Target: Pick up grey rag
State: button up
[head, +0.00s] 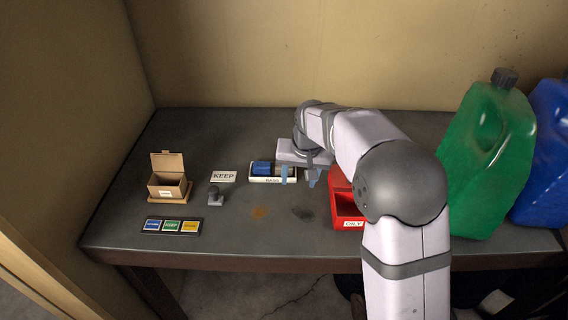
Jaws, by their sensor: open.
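My gripper (299,177) is open, with its two blue-grey fingertips apart, above the right end of a small white tray (259,180). The tray has a label on its front, too small to read surely, and a folded blue cloth (262,168) in its left part. The tray's right part is largely hidden by my gripper. No other clear grey rag shows.
A red bin (348,224) labelled OILY stands right of the gripper, partly behind my arm. Left are a KEEP card (224,176), a grey stamp (215,196), a cardboard box (168,187) and a coloured label strip (172,226). Green (488,160) and blue (545,155) jerrycans stand right.

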jog(key=w+a+r+t+p, duration=0.1)
jog(key=w+a, duration=0.1)
jog(key=w, duration=0.2)
jog(key=w+a+p, duration=0.1)
jog(key=w+a, duration=0.2)
jog(key=w, duration=0.2)
jog(key=shift+n+h, duration=0.3)
jog(key=shift+h, duration=0.1)
jog(key=shift+d+p+x, duration=0.2)
jog(key=shift+p+x, duration=0.95)
jog(key=shift+x, duration=0.2)
jog(key=shift+d+p+x, duration=0.15)
jog(key=shift+p+x, duration=1)
jog(key=shift+x, duration=0.25)
jog(key=shift+d+f, duration=0.1)
jog(key=shift+f, duration=0.05)
jog(key=shift+x, duration=0.8)
jog(key=shift+r, duration=0.3)
jog(key=shift+c, duration=0.6)
jog(key=c, duration=0.5)
